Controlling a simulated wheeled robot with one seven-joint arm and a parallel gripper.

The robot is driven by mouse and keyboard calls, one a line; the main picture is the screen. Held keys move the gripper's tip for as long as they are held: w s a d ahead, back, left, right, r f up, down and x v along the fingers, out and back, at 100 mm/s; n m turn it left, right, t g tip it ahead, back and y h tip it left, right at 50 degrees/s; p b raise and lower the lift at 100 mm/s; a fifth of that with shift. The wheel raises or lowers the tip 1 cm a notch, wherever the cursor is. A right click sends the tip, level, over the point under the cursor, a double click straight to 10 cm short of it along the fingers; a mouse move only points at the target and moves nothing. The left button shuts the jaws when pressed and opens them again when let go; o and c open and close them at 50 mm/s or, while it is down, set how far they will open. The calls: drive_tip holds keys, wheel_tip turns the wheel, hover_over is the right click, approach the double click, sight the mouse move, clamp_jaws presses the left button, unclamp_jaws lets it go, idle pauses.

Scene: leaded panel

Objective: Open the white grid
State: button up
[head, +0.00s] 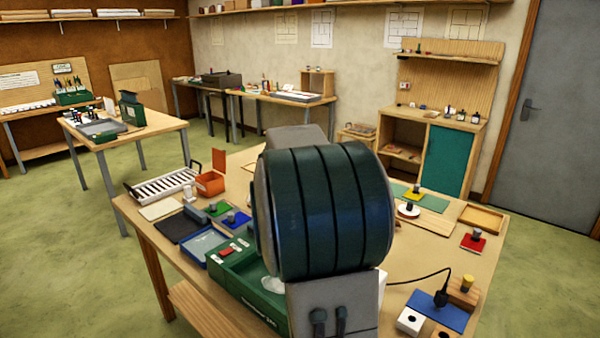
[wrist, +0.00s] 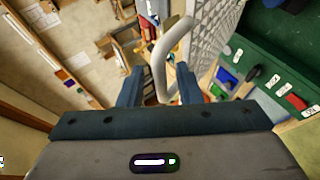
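The white grid (wrist: 220,25) is a pale mesh panel at the top right of the wrist view, standing steeply beside a green grinder body (wrist: 275,60). A pale curved bar handle (wrist: 161,60) shows at its left side. My gripper (wrist: 160,82) is open, with its two blue fingers apart on either side of the handle's lower end. I see no clear grip on it. In the head view my arm hides the gripper and most of the green grinder (head: 245,280).
A slatted white rack (head: 162,184), an orange box (head: 211,182) and coloured blocks lie on the table's left. A red plate with a knob (head: 473,241) and a blue block with a black cable (head: 438,312) are at right. Floor around the table is clear.

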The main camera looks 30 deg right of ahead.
drive_tip(key=b+v, duration=0.3)
drive_tip(key=v, duration=1)
drive_tip(key=shift+s+a+r, duration=0.2)
drive_tip(key=shift+r, duration=0.1)
drive_tip(key=shift+f, duration=0.1)
drive_tip(key=s+a+f+m+g+y, duration=0.4)
drive_tip(key=s+a+f+y, duration=0.5)
drive_tip(key=s+a+f, duration=1.1)
drive_tip(key=shift+s+a+f+m, duration=0.3)
drive_tip(key=shift+a+m, duration=0.25)
drive_tip(key=shift+m, duration=0.15)
